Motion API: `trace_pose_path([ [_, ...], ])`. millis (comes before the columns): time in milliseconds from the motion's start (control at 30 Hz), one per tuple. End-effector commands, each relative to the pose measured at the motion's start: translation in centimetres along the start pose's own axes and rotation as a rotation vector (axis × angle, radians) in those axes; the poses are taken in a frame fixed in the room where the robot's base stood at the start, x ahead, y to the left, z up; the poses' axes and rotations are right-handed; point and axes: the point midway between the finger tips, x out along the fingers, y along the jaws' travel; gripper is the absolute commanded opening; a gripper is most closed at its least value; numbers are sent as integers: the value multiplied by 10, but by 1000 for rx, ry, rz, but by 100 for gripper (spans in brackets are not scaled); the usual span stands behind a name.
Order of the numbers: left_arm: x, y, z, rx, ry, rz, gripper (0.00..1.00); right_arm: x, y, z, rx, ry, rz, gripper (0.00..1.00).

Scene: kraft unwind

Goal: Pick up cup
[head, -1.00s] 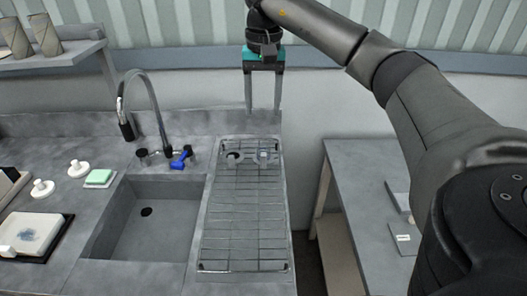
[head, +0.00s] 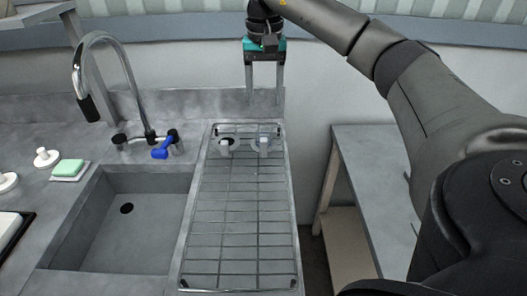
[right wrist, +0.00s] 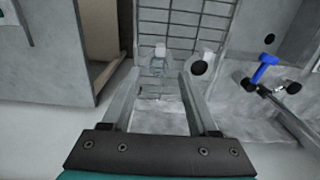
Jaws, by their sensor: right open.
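A clear cup with a pale handle (head: 264,145) stands at the far end of the wire drying rack (head: 237,225). A second cup, with a dark opening and a white handle (head: 225,146), is just left of it. In the right wrist view the clear cup (right wrist: 157,66) shows between and beyond the finger ends, and the dark-mouthed cup (right wrist: 200,68) is to its right. My right gripper (head: 264,98) points down, open and empty, above and behind the clear cup, apart from it. My left gripper is out of view.
The tap (head: 101,75) and its blue lever (head: 163,149) stand left of the rack, behind the sink (head: 135,230). A green sponge (head: 68,168) lies on the counter at left. A gap separates the rack's counter from a lower grey table (head: 375,175) at right.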

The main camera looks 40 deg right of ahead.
Motion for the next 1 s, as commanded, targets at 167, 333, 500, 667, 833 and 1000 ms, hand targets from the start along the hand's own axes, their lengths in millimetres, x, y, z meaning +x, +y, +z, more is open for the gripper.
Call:
trace_pose_path([
  [167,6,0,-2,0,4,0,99,36,1,1,1,-5,5,60],
  [333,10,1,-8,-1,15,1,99,71,1,0,1,-3,5,60],
  [500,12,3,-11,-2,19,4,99,91,1,0,1,-1,2,60],
  [667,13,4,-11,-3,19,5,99,100,0,0,1,-2,2,60],
  [833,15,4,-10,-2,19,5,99,126,-1,-1,1,-3,3,60],
  [1000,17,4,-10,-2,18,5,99,145,-1,-2,2,-2,3,60],
])
